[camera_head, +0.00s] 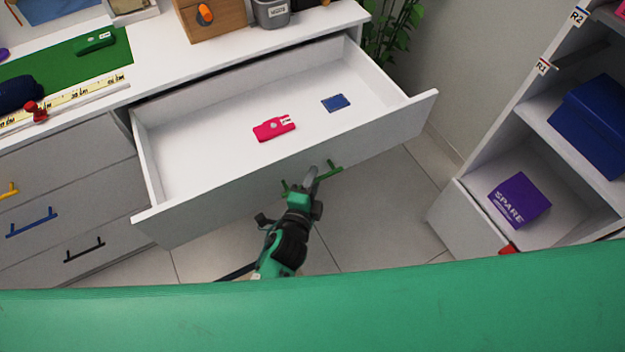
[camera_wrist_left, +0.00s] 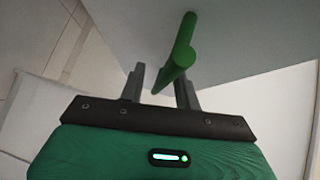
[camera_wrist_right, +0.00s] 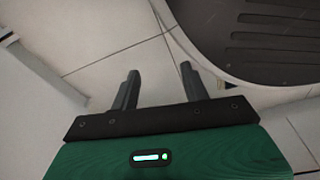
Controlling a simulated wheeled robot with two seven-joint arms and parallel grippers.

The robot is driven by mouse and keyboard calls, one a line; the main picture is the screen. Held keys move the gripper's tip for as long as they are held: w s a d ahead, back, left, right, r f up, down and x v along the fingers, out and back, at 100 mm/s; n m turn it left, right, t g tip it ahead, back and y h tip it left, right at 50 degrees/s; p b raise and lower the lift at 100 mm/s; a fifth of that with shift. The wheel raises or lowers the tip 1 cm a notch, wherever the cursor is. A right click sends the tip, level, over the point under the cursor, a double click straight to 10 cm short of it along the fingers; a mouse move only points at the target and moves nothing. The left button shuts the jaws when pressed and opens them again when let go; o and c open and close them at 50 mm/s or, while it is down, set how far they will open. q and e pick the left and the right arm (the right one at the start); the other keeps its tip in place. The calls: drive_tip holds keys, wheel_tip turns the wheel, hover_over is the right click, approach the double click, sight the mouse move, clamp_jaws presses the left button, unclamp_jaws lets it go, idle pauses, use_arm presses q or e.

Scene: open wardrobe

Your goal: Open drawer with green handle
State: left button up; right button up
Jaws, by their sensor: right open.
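The wide top drawer (camera_head: 210,206) of the white chest is pulled far out, with its inside in view. Its green handle (camera_head: 331,171) is on the grey front, right of the middle. My left gripper (camera_head: 311,178) is at this handle. In the left wrist view the green handle (camera_wrist_left: 182,50) runs slantwise between the two fingers of the left gripper (camera_wrist_left: 160,85). The fingers stand apart, and whether both press on it is unclear. My right gripper (camera_wrist_right: 160,85) is open and empty above the floor, out of the head view.
The open drawer holds a red object (camera_head: 274,128) and a small blue item (camera_head: 336,103). Yellow (camera_head: 9,190), blue (camera_head: 32,222) and black (camera_head: 84,249) handles are on closed drawers at left. A shelf unit with a purple box (camera_head: 519,200) stands at right. Bare floor (camera_head: 385,215) lies between.

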drive_tip(key=shift+w+d, duration=0.15)
drive_tip(key=shift+w, duration=0.15)
use_arm(q)
drive_tip(key=b+v, duration=0.1)
drive_tip(key=v, duration=1.2)
drive_tip(key=shift+s+a, duration=0.15)
drive_tip(key=shift+s, duration=0.2)
use_arm(e)
drive_tip(key=shift+w+a+r, duration=0.35)
drive_tip(key=shift+r, duration=0.25)
drive_tip(key=shift+w+a+r, duration=0.3)
drive_tip(key=shift+w+r, duration=0.05)
drive_tip(key=shift+r, duration=0.25)
use_arm(q)
drive_tip(key=shift+r, duration=0.1)
